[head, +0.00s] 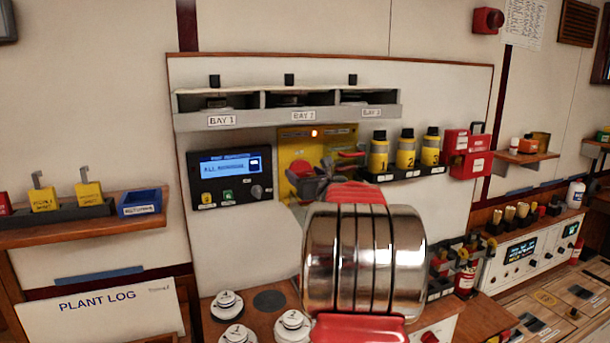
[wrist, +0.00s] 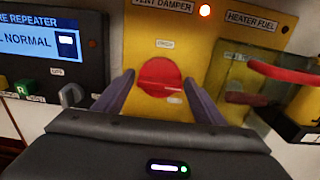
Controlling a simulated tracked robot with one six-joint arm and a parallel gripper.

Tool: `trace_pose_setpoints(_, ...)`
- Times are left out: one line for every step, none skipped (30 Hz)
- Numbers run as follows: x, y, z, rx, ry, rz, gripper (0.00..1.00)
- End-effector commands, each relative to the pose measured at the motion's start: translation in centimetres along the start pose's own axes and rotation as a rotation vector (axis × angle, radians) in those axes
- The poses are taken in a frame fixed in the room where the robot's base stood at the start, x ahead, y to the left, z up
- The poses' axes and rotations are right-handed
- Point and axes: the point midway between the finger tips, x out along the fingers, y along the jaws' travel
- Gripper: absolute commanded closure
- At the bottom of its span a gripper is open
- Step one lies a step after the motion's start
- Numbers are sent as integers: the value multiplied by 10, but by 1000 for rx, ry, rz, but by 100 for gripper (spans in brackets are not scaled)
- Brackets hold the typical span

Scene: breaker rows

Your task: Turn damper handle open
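The vent damper's red round handle (wrist: 158,77) sits on a yellow panel (wrist: 185,38) labelled VENT DAMPER in the wrist view. A lighter bar runs roughly level across its face. A small label sits above it and another below right. My gripper (wrist: 160,84) is open, with one finger on each side of the handle; I see yellow panel between fingers and handle, and cannot tell the depth left. In the head view the red handle (head: 301,168) shows just beyond my gripper (head: 309,184), partly hidden by it.
Right of the handle is the HEATER FUEL panel (wrist: 253,24) with a protruding red lever (wrist: 290,74). A grey knob (wrist: 72,94) on the repeater display unit (head: 230,178) is close on the left. Yellow canisters (head: 405,152) stand on a shelf at right.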

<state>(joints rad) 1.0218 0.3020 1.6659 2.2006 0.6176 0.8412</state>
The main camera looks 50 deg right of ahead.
Motion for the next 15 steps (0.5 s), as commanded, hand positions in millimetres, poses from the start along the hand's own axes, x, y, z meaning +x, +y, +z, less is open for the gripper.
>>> trace_pose_setpoints(0, 0, 0, 0, 0, 0, 40)
trace_pose_setpoints(0, 0, 0, 0, 0, 0, 42)
trace_pose_setpoints(0, 0, 0, 0, 0, 0, 45)
trace_pose_setpoints(0, 0, 0, 0, 0, 0, 47)
trace_pose_setpoints(0, 0, 0, 0, 0, 0, 49)
trace_pose_setpoints(0, 0, 0, 0, 0, 0, 52)
trace_pose_setpoints(0, 0, 0, 0, 0, 0, 54)
trace_pose_setpoints(0, 0, 0, 0, 0, 0, 56)
trace_pose_setpoints(0, 0, 0, 0, 0, 0, 59)
trace_pose_setpoints(0, 0, 0, 0, 0, 0, 61)
trace_pose_setpoints(0, 0, 0, 0, 0, 0, 63)
trace_pose_setpoints(0, 0, 0, 0, 0, 0, 66)
trace_pose_setpoints(0, 0, 0, 0, 0, 0, 68)
trace_pose_setpoints(0, 0, 0, 0, 0, 0, 68)
trace_pose_setpoints(0, 0, 0, -1, 0, 0, 68)
